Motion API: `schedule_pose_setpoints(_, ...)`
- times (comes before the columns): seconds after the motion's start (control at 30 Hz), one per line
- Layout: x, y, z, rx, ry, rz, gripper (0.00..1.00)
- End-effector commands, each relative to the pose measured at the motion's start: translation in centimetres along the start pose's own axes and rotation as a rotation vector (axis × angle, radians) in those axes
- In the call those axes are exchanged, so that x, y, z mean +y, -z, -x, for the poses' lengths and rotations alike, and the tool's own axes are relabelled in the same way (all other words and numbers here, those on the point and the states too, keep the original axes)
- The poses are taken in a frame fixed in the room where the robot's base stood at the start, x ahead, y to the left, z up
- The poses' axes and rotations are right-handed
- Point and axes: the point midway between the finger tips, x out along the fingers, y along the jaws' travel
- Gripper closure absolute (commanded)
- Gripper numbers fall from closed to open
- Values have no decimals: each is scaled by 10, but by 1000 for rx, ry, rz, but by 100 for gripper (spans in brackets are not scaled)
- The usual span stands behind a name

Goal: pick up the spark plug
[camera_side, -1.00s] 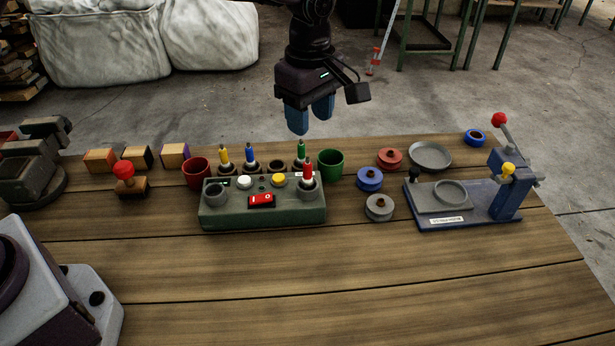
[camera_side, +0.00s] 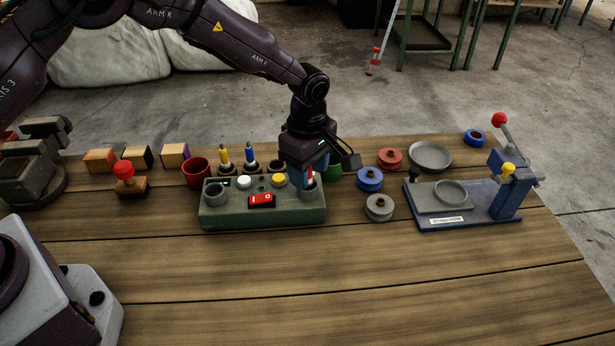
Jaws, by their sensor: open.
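My gripper (camera_side: 304,178) is open and points down over the right end of the green test box (camera_side: 262,218). Its blue fingers are at the red-topped spark plug (camera_side: 310,176), which stands upright in the right socket of the box. Only a strip of red shows beside the fingers; whether they touch it I cannot tell. A yellow-topped spark plug (camera_side: 224,156) and a blue-topped one (camera_side: 250,155) stand upright behind the box. The green-topped plug is hidden behind my gripper.
A red cup (camera_side: 196,171) stands left of the plugs; a green cup (camera_side: 335,173) is partly hidden behind my gripper. Spools (camera_side: 369,180) and a blue press (camera_side: 470,205) are on the right. A red-knobbed stamp (camera_side: 124,172) is on the left. The front table is clear.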

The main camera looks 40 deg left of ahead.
Motion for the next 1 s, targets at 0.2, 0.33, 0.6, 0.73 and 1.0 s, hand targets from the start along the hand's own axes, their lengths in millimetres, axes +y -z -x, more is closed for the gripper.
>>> schedule_pose_setpoints(0.2,0,0,-9,0,-1,0,53)
schedule_pose_setpoints(0.33,0,0,-8,0,-1,0,55)
schedule_pose_setpoints(0.6,0,0,-8,0,-1,0,98)
schedule_pose_setpoints(0.73,0,0,-8,0,-1,0,98)
schedule_pose_setpoints(1.0,1,0,-2,0,-3,0,98)
